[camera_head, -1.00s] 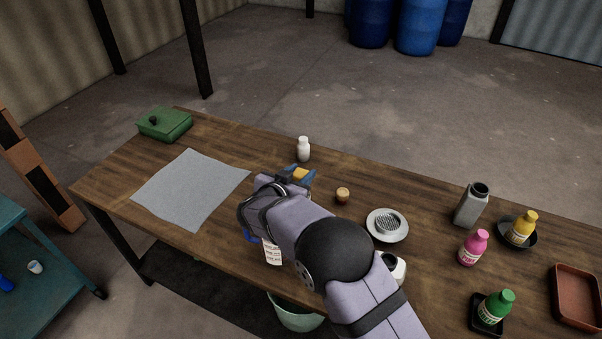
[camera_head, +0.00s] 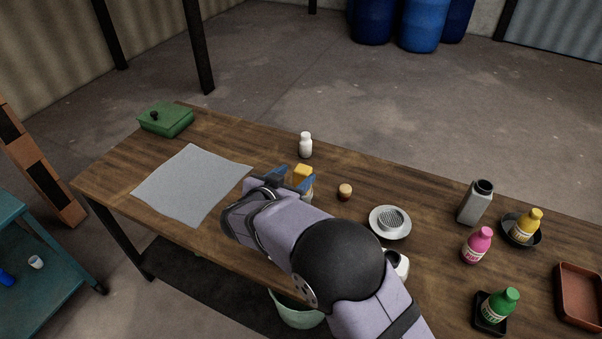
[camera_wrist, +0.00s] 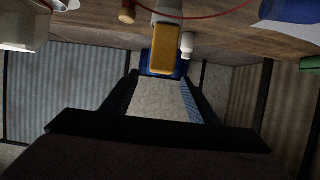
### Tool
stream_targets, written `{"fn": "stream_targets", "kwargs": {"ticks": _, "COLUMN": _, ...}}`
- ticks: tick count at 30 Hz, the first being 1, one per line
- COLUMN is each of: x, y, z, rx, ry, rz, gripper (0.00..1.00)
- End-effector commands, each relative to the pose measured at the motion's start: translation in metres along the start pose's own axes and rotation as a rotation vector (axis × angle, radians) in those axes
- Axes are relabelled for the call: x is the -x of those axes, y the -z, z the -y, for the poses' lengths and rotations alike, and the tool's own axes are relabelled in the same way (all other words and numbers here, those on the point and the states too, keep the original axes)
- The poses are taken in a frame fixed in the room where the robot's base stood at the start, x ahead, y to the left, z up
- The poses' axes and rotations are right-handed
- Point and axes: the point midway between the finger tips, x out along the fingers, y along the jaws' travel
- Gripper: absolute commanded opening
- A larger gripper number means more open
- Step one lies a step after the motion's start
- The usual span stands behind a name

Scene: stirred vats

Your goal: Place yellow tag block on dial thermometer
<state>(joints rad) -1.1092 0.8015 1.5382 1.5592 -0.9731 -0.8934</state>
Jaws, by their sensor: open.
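The yellow tag block (camera_head: 303,170) is between the spread blue fingertips of my gripper (camera_head: 294,177). A pale upright thing shows just below the block; I cannot tell whether this is the dial thermometer. In the wrist view the yellow block (camera_wrist: 167,48) is at the far end of my open gripper (camera_wrist: 161,83), with a pale shape above it in the picture and a blue part below it. I cannot tell whether either finger touches the block. No thermometer dial face can be made out; my arm hides part of the table.
A small white bottle (camera_head: 305,145) stands behind the block. A brown-capped item (camera_head: 345,191) and a white dish with a grille (camera_head: 390,223) are to the right. A grey cloth (camera_head: 190,185) lies left. Pink (camera_head: 477,246), green (camera_head: 499,306) and yellow (camera_head: 526,226) bottles are far right.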

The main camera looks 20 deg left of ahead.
Motion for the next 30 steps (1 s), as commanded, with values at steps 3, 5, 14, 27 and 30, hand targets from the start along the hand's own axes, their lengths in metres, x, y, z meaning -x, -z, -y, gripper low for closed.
{"fn": "stream_targets", "kwargs": {"ticks": 3, "x": 0.023, "y": 0.000, "z": 0.002, "rx": -0.002, "ry": 0.004, "rz": -0.002, "gripper": 0.54}}
{"fn": "stream_targets", "kwargs": {"ticks": 5, "x": 0.032, "y": 0.001, "z": 0.001, "rx": -0.002, "ry": 0.003, "rz": -0.002, "gripper": 0.54}}
{"fn": "stream_targets", "kwargs": {"ticks": 14, "x": 0.060, "y": 0.002, "z": 0.001, "rx": -0.003, "ry": 0.002, "rz": -0.002, "gripper": 0.54}}
{"fn": "stream_targets", "kwargs": {"ticks": 27, "x": 0.062, "y": 0.002, "z": 0.000, "rx": -0.003, "ry": 0.001, "rz": -0.002, "gripper": 0.54}}
{"fn": "stream_targets", "kwargs": {"ticks": 30, "x": 0.061, "y": 0.004, "z": 0.000, "rx": -0.004, "ry": 0.003, "rz": -0.003, "gripper": 0.54}}
